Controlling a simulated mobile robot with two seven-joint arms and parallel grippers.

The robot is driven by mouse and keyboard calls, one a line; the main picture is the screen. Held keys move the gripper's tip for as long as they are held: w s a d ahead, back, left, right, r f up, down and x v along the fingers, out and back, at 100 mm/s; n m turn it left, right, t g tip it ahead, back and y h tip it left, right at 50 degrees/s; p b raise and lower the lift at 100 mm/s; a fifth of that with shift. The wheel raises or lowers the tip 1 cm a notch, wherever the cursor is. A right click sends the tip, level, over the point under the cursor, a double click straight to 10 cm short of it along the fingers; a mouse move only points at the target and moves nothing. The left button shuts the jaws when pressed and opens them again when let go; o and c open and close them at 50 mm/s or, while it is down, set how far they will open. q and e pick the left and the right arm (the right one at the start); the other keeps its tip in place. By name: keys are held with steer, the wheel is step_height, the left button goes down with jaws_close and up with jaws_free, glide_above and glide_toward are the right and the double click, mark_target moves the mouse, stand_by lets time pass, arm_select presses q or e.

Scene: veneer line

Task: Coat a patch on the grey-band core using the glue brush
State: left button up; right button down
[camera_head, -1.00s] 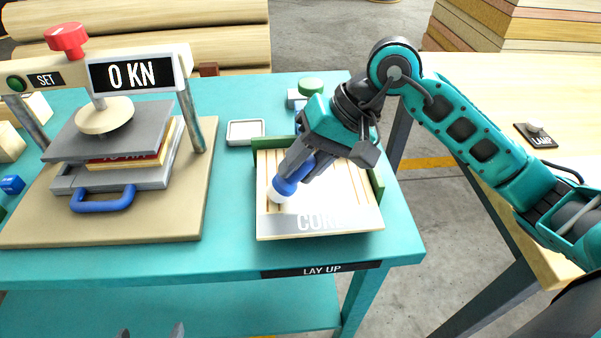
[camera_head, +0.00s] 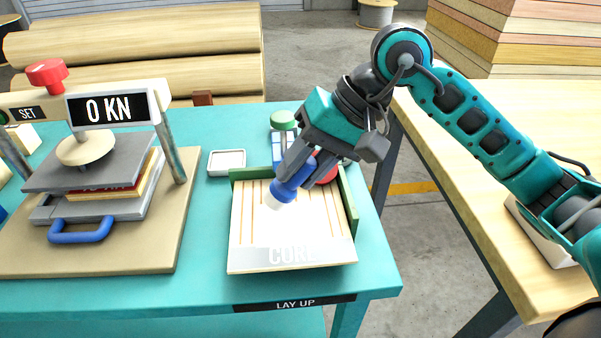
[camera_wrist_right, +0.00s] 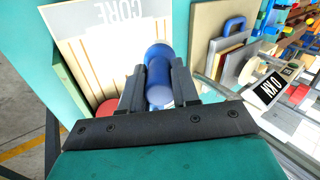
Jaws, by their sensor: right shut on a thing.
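My right gripper (camera_head: 303,168) is shut on the blue handle of the glue brush (camera_head: 290,187); the brush also shows in the right wrist view (camera_wrist_right: 158,62). Its pale bristle end points down over the slatted core (camera_head: 247,235). I cannot tell whether the bristles touch. The core has a grey band marked CORE (camera_head: 305,255) along its front edge and lies by green rails (camera_head: 349,198) on the teal table. A whitish area without clear slat lines shows on the core right of the brush. My left gripper is not in view.
A press with a 0 KN display (camera_head: 107,107) stands left of the core. A white tray (camera_head: 227,162), a green-topped item (camera_head: 284,121) and a partly hidden red round thing (camera_head: 327,177) are behind the core. A wooden bench (camera_head: 480,150) stands at right.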

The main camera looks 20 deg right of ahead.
steer(key=shift+r+p, duration=0.4)
steer(key=shift+r, duration=0.85)
